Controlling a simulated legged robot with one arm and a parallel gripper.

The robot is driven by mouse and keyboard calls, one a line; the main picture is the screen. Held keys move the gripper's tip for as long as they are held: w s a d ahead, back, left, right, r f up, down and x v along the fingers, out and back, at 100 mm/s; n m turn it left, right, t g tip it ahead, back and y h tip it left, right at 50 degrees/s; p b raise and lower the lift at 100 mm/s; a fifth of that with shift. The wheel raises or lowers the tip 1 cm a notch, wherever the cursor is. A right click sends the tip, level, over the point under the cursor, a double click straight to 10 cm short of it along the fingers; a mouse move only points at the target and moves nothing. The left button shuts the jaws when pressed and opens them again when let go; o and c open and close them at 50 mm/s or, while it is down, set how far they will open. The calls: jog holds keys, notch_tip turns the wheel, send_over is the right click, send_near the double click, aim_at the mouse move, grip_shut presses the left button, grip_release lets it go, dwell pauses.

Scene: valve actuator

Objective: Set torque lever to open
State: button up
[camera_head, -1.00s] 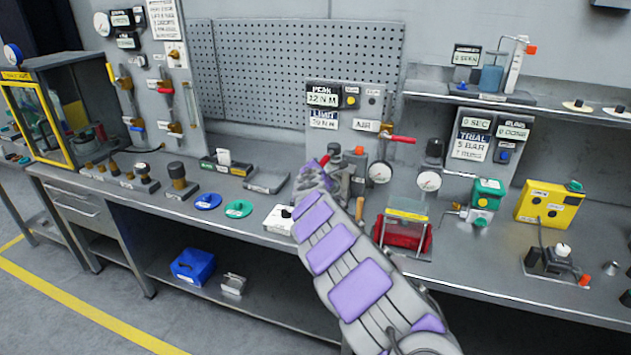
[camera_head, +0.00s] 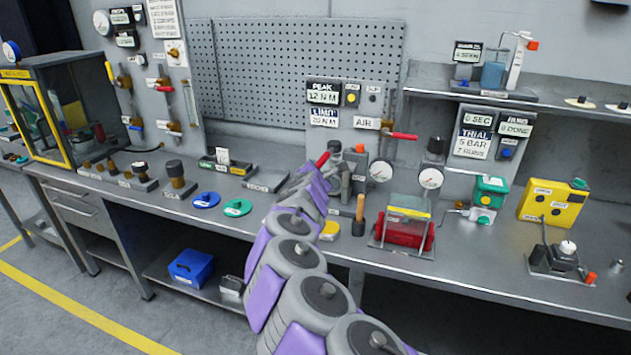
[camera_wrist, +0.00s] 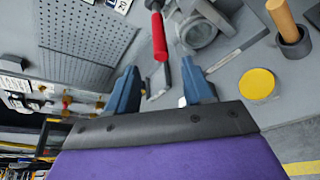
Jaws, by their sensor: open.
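The torque lever has a red handle (camera_head: 322,159) at the torque fixture (camera_head: 337,165), below the panel reading PEAK 12 N M (camera_head: 323,92). In the wrist view the red handle (camera_wrist: 159,37) points toward me beside the grey round fixture body (camera_wrist: 200,25). My gripper (camera_wrist: 160,84) is open, with one blue-grey finger on each side of the view. The handle's end lies ahead of the gap between the fingers; I see no contact. In the head view my arm hides the gripper's fingers and part of the fixture.
A second red lever (camera_head: 403,136) sits beside the AIR label. A wooden-handled tool (camera_head: 360,209), a yellow disc (camera_head: 330,230) and a red roller unit (camera_head: 402,233) stand right of my arm. Blue (camera_head: 206,200) and green (camera_head: 238,208) discs lie to its left.

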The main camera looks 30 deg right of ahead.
jog(key=shift+b+v, duration=0.5)
jog(key=shift+v, duration=1.25)
jog(key=shift+w, duration=0.1)
